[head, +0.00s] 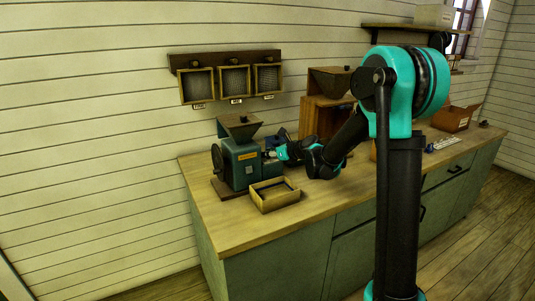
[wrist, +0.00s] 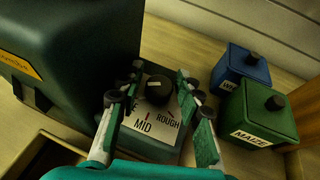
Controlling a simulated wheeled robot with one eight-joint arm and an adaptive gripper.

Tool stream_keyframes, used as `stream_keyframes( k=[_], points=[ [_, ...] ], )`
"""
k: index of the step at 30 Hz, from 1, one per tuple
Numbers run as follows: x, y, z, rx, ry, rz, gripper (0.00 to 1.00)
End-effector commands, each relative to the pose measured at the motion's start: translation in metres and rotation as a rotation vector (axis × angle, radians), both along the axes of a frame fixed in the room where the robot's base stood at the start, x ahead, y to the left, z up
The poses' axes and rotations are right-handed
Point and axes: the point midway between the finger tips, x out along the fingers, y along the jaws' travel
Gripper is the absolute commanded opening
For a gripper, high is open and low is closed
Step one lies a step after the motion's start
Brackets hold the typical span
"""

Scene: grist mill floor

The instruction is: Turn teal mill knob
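The teal mill (head: 243,163) stands at the left end of the counter, with a hopper on top. Its dark body (wrist: 85,45) fills the upper left of the wrist view. The black round knob (wrist: 156,88) sits on a pale dial plate (wrist: 146,122) marked MID and ROUGH; a third word at left is mostly hidden by a finger. I cannot tell which mark the knob points to. My gripper (wrist: 158,78) is open, one finger on each side of the knob, with gaps visible. In the head view my gripper (head: 276,153) is at the mill's right side.
A blue box (wrist: 240,70) and a green box labelled MAIZE (wrist: 262,112) stand right of the dial. A wooden tray (head: 274,204) lies before the mill. A wooden hopper unit (head: 318,112) stands behind my arm. Framed sieves (head: 235,81) hang on the wall.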

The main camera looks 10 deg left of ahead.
Motion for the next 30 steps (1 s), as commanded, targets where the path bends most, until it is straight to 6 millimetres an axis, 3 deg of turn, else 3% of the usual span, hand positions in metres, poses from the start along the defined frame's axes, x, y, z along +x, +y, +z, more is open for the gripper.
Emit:
stream_keyframes(
  k=[1,8,20,30],
  points=[
    [-0.0001,-0.0001,0.0000,0.000,0.000,0.000,0.26],
    [-0.0001,-0.0001,0.0000,0.000,0.000,0.000,0.00],
    [0.0011,-0.0013,-0.0002,0.001,0.001,0.071,0.00],
    [0.0022,-0.0018,0.0002,0.002,0.001,0.335,0.00]
  ],
)
